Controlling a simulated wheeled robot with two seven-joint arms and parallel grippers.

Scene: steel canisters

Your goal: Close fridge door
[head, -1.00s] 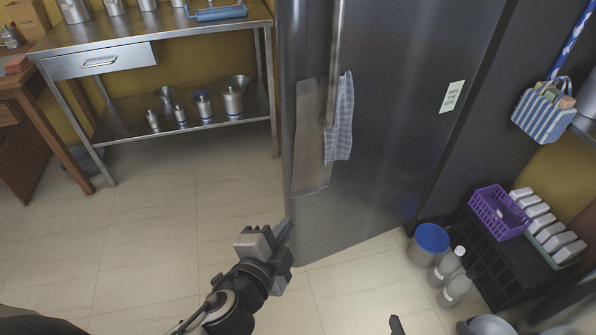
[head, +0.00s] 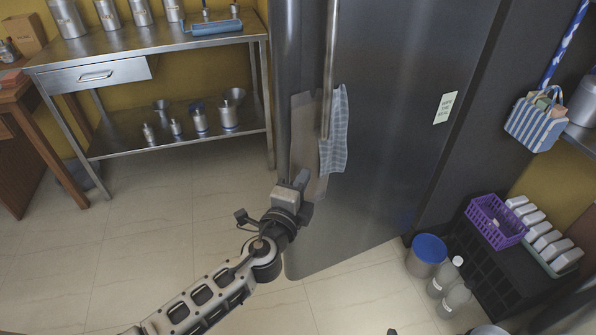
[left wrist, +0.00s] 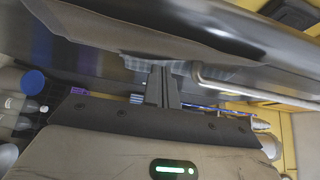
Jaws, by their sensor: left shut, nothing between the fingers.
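The fridge door (head: 390,150) is a tall dark steel panel in the middle of the head view. Its lower edge slants across the floor, and how far it stands open is hard to tell. A long vertical handle (head: 330,65) carries a grey cloth (head: 305,135) and a blue checked towel (head: 335,130). My left gripper (head: 303,182) is shut and empty, in front of the door's lower left part, just below the cloths. In the left wrist view its fingers (left wrist: 163,75) point at the towel; contact is unclear. Only a dark sliver, perhaps my right gripper (head: 391,332), shows at the bottom edge.
A steel table (head: 150,47) with canisters stands at the back left. A blue-lidded tub (head: 428,250), bottles (head: 447,280) and a dark rack with a purple basket (head: 497,222) stand right of the door. The tiled floor (head: 120,240) at left is clear.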

